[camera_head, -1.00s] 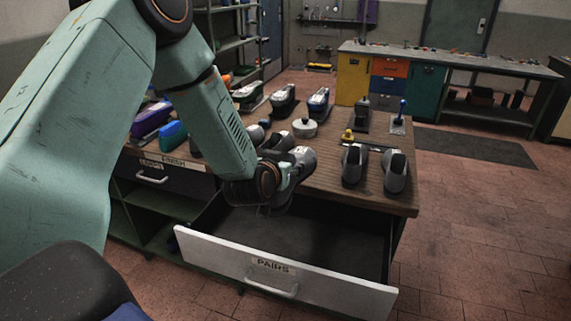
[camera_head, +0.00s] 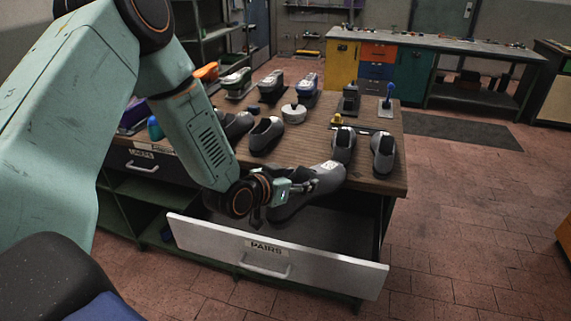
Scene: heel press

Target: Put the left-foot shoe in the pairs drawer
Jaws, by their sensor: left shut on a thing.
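My left gripper (camera_head: 301,187) is shut on a grey shoe (camera_head: 329,178), which lies slantwise in the picture over the open pairs drawer (camera_head: 330,269), near the table's front edge. The gripper and wrist hide part of the shoe. I cannot tell whether the shoe touches the drawer, or whether it is a left-foot shoe. The drawer has a white front with a PAIRS label and a handle, and the part of its inside that shows looks empty. My right gripper is not in view.
The wooden table (camera_head: 310,138) holds more grey shoes, two at the right (camera_head: 382,152) and two at the left (camera_head: 265,136). A white round pot (camera_head: 293,113), small stands and several shoes stand behind. Another drawer (camera_head: 146,163) is shut at left. Floor at right is clear.

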